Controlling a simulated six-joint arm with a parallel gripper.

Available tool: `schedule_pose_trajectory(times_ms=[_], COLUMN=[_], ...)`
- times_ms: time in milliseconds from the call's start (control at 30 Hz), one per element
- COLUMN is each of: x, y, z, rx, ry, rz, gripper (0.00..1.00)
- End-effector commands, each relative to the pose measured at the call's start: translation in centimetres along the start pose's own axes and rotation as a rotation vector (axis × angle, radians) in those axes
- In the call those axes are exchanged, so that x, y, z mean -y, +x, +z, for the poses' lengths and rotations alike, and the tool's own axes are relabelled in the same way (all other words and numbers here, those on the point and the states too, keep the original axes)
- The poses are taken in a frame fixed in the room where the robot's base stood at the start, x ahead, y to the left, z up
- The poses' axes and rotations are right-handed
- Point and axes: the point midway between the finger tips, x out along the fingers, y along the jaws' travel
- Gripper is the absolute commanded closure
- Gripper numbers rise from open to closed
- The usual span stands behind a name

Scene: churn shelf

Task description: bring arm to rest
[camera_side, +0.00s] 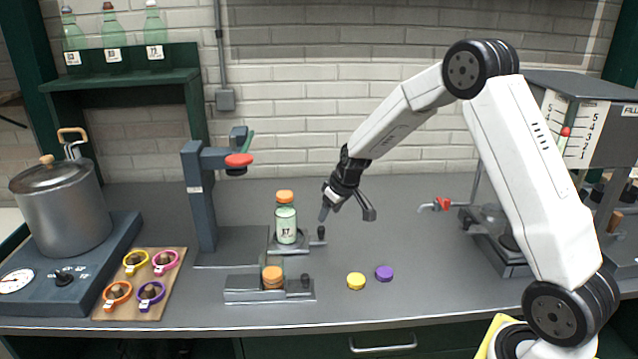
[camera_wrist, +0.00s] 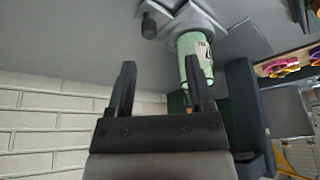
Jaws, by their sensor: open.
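My gripper (camera_side: 347,210) is open and empty, held above the counter to the right of the bottle in the side view. My arm is raised and bent, reaching left from its base at the right. In the wrist view my gripper's two dark fingers (camera_wrist: 159,88) stand apart with nothing between them. A bottle with an orange cap and a label reading 17 (camera_side: 286,222) stands upright on a small holder below the press. In the wrist view the bottle (camera_wrist: 195,62) shows behind the right finger, partly covered by it.
A press with a red disc (camera_side: 239,160) stands left of the bottle. A low fixture (camera_side: 240,290) holds an orange-capped item. Yellow (camera_side: 356,281) and purple (camera_side: 384,273) caps lie on the counter. A pot (camera_side: 62,210) is at left, a filling machine (camera_side: 578,110) at right. Counter around the caps is clear.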

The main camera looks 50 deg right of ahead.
Motion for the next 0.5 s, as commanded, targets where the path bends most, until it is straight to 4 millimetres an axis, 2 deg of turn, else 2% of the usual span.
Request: schedule_pose_trajectory(times_ms=[267, 500], x=[5.4, 10.1], y=[-3.3, -6.4], z=[4.2, 10.0], rx=[0.045, 0.091], ry=[-0.003, -0.002], rz=[-0.006, -0.006], gripper=[0.33, 0.33])
